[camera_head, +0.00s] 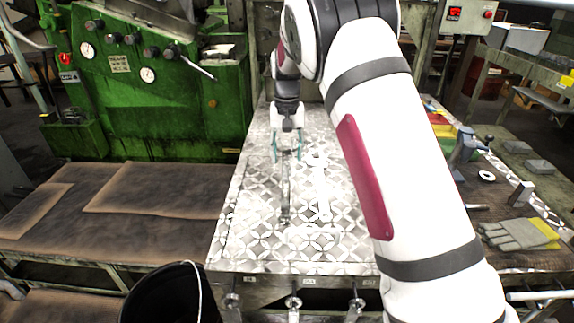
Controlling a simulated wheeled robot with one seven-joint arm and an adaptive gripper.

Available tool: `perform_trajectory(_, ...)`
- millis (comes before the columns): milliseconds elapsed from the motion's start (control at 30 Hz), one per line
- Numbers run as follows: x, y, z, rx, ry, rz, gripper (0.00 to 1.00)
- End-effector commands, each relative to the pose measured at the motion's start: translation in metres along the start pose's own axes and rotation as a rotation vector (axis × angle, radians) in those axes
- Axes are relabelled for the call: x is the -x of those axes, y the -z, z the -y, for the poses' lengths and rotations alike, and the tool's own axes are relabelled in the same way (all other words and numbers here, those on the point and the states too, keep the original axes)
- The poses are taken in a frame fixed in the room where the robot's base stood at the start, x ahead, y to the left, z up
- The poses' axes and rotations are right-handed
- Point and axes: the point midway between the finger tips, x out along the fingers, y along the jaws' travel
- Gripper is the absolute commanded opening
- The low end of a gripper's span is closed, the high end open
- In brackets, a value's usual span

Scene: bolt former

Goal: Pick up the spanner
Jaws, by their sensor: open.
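My gripper (287,156) points down over the far half of a patterned metal table (250,240). Its two teal-edged fingers are apart. A long, thin, dark grey tool (286,190) lies lengthwise on the table, its far end between or just below the fingers. I cannot tell whether they touch it. To its right lies a pale, spanner-shaped tool (322,190) with wider ends, hard to make out against the pattern. Which of the two is the spanner is not certain. My arm hides the table's right side.
A green machine (150,100) with gauges stands at the back left. A black bucket (160,295) is at the front left. On the right, a bench holds gloves (518,235) and a vise (465,150). The table's left and front parts look clear.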

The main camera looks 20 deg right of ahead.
Motion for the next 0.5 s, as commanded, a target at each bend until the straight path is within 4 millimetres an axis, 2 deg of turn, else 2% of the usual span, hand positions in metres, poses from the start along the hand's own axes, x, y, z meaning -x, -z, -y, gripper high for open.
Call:
perform_trajectory(200,-0.03,0.0,0.001,0.001,-0.002,0.003,0.48)
perform_trajectory(500,-0.038,0.001,0.001,0.001,0.0,0.0,0.48)
